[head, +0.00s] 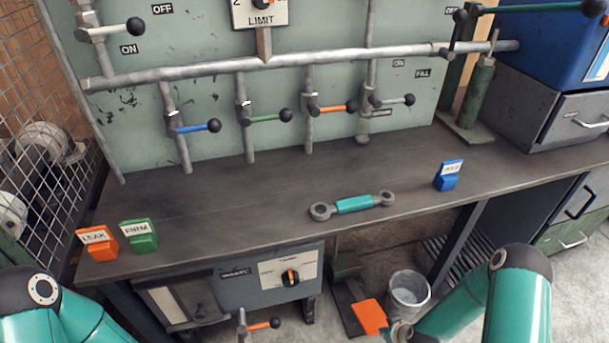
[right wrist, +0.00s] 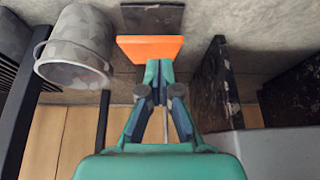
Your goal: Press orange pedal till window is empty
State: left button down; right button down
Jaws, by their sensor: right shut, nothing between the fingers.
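The orange pedal (head: 369,317) is a flat plate on a dark base on the floor under the bench, beside the metal bucket. It also shows in the right wrist view (right wrist: 150,48). My right gripper (right wrist: 160,68) is shut and empty, its tips at the pedal's near edge in that view; I cannot tell if they touch. In the head view the right gripper (head: 398,331) is just right of the pedal, partly cut off. My left arm shows at the lower left, but its gripper is out of view.
The metal bucket (head: 408,290) stands close right of the pedal. A grey control box (head: 262,285) with an orange knob hangs under the bench (head: 250,200). On the bench lie a teal wrench (head: 355,204) and orange, green and blue tags. Bench legs flank the floor space.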

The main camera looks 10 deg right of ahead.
jog(key=w+a+r+n+y, duration=0.15)
jog(key=a+r, duration=0.25)
jog(key=a, duration=0.4)
jog(key=s+a+r+m+g+y, duration=0.1)
jog(key=s+a+r+m+g, duration=0.15)
jog(key=s+a, duration=0.35)
jog(key=s+a+r+m+g+y, duration=0.1)
jog(key=s+a+r+m+g, duration=0.15)
jog(key=s+a, duration=0.4)
notch_tip(320, 180, up, 32)
jog(key=s+d+p, duration=0.1)
jog(key=d+p, duration=0.1)
jog(key=p, duration=3)
jog(key=shift+s+r, duration=0.25)
jog(key=shift+s, duration=0.1)
jog(key=c, duration=1.9)
grip_release()
jog(key=shift+r+p, duration=0.35)
jog(key=shift+p, duration=0.25)
jog(key=o, duration=0.3)
jog(key=shift+r, duration=0.15)
jog(key=o, duration=0.5)
jog(key=shift+w+a, duration=0.1)
